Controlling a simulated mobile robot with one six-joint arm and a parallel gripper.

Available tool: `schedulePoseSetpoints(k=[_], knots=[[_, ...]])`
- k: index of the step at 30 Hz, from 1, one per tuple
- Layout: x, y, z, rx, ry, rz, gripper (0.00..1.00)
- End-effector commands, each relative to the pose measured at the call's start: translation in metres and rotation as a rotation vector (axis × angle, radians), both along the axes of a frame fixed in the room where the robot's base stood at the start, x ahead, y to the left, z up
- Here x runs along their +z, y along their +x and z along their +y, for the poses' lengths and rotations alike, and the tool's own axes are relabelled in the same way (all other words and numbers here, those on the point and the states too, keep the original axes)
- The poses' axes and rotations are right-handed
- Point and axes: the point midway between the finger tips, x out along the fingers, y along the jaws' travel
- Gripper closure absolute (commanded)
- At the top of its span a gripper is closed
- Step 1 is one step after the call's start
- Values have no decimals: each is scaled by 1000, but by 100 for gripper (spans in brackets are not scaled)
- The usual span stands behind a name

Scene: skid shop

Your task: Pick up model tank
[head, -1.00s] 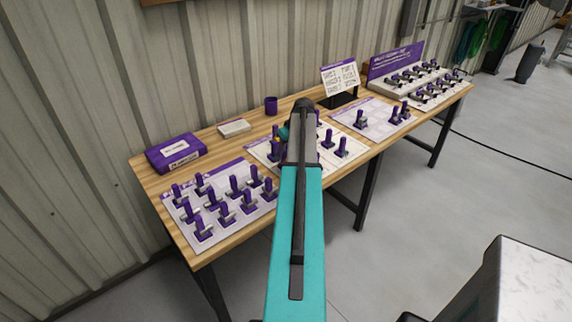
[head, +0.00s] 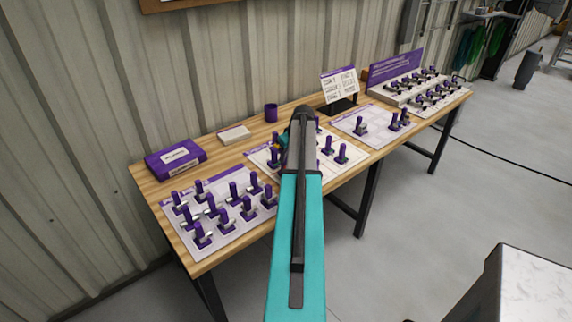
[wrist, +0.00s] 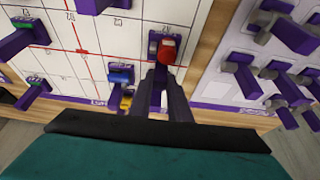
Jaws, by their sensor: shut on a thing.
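In the wrist view, a small purple model with a red top (wrist: 168,50) stands over the white gridded sheet. I take it to be the model tank. My gripper (wrist: 163,78) is shut on its near, purple part. The fingers hide some of the model, and I cannot tell whether its base touches the sheet. In the head view, my teal arm reaches over the middle of the table, and hides the fingertips and the held model.
Models with blue (wrist: 120,74) and yellow (wrist: 126,101) parts stand close left of my gripper. The wooden table (head: 222,262) also bears a purple box (head: 175,157), a purple cup (head: 271,112), a sign (head: 339,86) and a stepped display (head: 392,98). A corrugated wall stands behind.

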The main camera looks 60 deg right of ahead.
Motion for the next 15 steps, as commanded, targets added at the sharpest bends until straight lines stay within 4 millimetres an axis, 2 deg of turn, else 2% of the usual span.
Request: schedulePoseSetpoints(k=[8,15], knots=[[7,0,0,1,-2,-1,100],[24,1,-1,1,-2,-1,100]])
